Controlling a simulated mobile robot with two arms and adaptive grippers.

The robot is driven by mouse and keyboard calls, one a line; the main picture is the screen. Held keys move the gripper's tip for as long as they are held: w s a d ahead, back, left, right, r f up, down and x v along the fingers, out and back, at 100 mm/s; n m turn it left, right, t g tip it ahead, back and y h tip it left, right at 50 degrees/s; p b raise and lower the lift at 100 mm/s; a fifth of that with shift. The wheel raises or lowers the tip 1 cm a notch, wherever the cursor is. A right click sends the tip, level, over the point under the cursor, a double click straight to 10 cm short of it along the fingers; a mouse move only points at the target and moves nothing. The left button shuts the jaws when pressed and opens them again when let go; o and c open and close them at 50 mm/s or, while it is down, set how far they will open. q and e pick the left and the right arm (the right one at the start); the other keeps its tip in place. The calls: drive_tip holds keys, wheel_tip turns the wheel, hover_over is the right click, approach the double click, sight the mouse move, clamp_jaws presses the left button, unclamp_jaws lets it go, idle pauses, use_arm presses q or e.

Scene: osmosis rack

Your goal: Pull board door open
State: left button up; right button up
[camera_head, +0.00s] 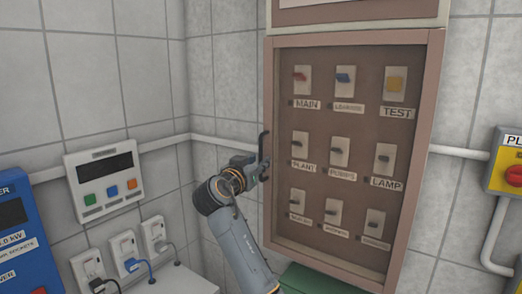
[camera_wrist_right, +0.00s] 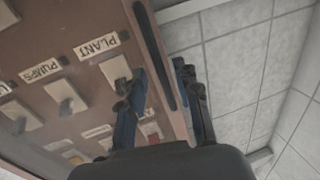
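The board door (camera_head: 353,150) is a brown-framed panel on the wall cabinet, with switches showing behind it, and it looks closed. Its black vertical bar handle (camera_head: 263,146) is on the left edge; the handle also shows in the right wrist view (camera_wrist_right: 153,48). My right gripper (camera_head: 260,168) is at the lower part of the handle. In the right wrist view my right gripper (camera_wrist_right: 161,68) is open, with one finger on each side of the handle bar. Whether either finger touches the bar I cannot tell. My left gripper is not in view.
A white box (camera_head: 104,178) with coloured buttons and several sockets (camera_head: 124,251) with plugs are on the left wall. A blue box (camera_head: 28,240) is at far left. A yellow box with a red knob (camera_head: 513,176) is at right. A green surface (camera_head: 310,280) lies below the cabinet.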

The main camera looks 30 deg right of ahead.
drive_tip(key=shift+p+x, duration=0.45)
drive_tip(key=shift+x, duration=0.95)
clamp_jaws()
drive_tip(key=shift+a, duration=0.1)
